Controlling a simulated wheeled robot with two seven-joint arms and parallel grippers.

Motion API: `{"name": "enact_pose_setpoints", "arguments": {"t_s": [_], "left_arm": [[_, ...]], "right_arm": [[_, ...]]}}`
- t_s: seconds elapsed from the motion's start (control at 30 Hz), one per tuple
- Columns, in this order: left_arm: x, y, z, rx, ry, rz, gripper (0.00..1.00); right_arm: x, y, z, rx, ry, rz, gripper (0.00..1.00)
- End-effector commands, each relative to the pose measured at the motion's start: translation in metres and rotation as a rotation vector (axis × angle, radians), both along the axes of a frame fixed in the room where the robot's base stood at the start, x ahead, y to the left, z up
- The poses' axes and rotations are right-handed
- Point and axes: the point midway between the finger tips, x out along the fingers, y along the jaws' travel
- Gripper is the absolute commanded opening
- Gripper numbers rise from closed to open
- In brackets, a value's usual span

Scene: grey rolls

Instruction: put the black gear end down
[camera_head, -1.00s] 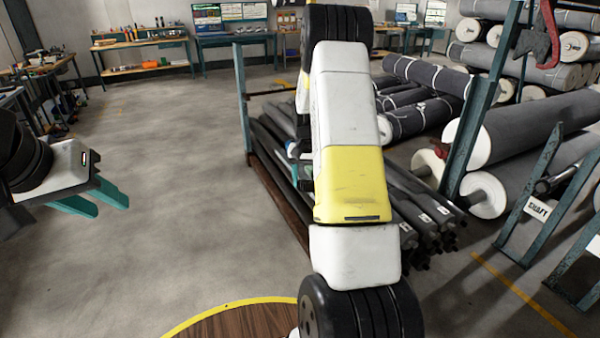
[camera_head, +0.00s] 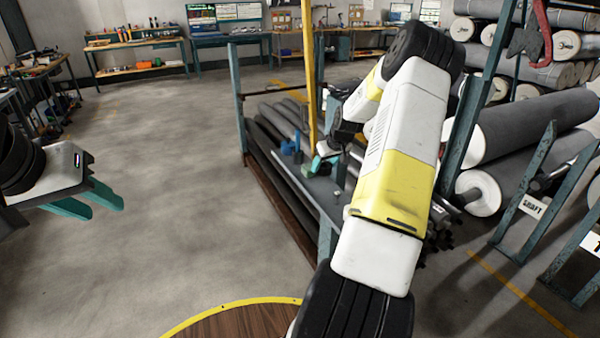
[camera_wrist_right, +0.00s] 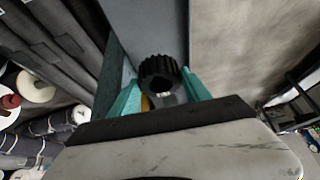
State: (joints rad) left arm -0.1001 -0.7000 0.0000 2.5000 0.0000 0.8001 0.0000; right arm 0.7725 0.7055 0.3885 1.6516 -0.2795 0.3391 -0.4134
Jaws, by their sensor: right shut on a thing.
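The black gear end (camera_wrist_right: 158,70), a short toothed cylinder with a hole in its end, sits between the teal fingers of my right gripper (camera_wrist_right: 160,80) in the right wrist view. The gripper is shut on it. In the head view my right gripper (camera_head: 320,162) is over a narrow grey bench (camera_head: 318,188), partly hidden by my own arm. I cannot tell whether the gear end touches the bench top. My left gripper (camera_head: 106,208) is open and empty over bare floor at the left.
Small blue items (camera_head: 297,148) stand on the bench near my right gripper. A yellow post (camera_head: 310,75) rises behind it. A rack of long grey rolls (camera_head: 275,150) lies left of the bench, and larger rolls (camera_head: 530,130) are at right. The left floor is clear.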

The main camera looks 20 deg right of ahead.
Motion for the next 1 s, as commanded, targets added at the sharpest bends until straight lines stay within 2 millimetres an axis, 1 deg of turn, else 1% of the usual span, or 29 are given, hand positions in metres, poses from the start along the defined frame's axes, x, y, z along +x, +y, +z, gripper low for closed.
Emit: {"name": "enact_pose_setpoints", "arguments": {"t_s": [0.03, 0.1, 0.37, 0.53, 0.6, 0.87, 0.9, 0.97, 1.0], "left_arm": [[0.0, 0.0, 0.0, 0.0, 0.0, 0.0, 0.36], [0.0, 0.0, 0.0, 0.0, 0.0, 0.0, 0.36], [0.0, 0.0, 0.0, 0.0, 0.0, 0.0, 0.36], [0.0, 0.0, 0.0, 0.0, 0.0, 0.0, 0.36], [0.0, 0.0, 0.0, 0.0, 0.0, 0.0, 0.36], [0.0, 0.0, 0.0, 0.0, 0.0, 0.0, 0.36], [0.0, 0.0, 0.0, 0.0, 0.0, 0.0, 0.36], [0.0, 0.0, 0.0, 0.0, 0.0, 0.0, 0.36], [0.0, 0.0, 0.0, 0.0, 0.0, 0.0, 0.36]], "right_arm": [[0.0, 0.001, -0.011, 0.002, 0.002, 0.0, 0.0], [0.0, 0.001, -0.022, 0.002, 0.0, -0.001, 0.0], [0.0, 0.0, -0.045, 0.001, 0.001, -0.002, 0.0], [0.0, 0.001, -0.069, 0.002, 0.001, -0.002, 0.0], [0.001, 0.0, -0.073, 0.0, -0.001, -0.002, 0.0], [0.001, 0.0, -0.073, 0.0, -0.001, -0.002, 0.0], [0.0, 0.0, -0.074, 0.0, 0.001, -0.003, 0.61], [0.0, 0.0, -0.074, 0.0, 0.001, -0.003, 0.73], [0.0, 0.0, -0.074, 0.0, 0.001, -0.003, 0.77]]}}
